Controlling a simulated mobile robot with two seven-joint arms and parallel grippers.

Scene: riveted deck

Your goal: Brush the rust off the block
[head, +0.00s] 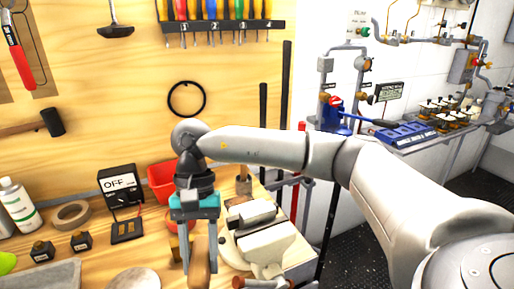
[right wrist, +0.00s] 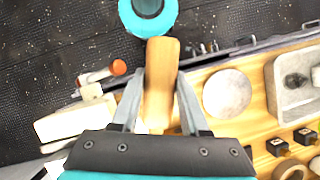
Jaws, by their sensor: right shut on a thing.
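My right gripper (head: 199,250) is shut on a light wooden handle (head: 199,270), which looks like the brush. The right wrist view shows the same handle (right wrist: 160,75) between the two fingers (right wrist: 157,95), its rounded end pointing away. I see no bristles. The gripper points down over the front of the wooden bench, left of a pale grey vise (head: 265,243). I cannot make out a rusty block for certain; a small brown piece (head: 174,246) shows just left of the fingers, partly hidden. My left gripper is in neither view.
Blue-handled equipment (head: 337,118) stands right.

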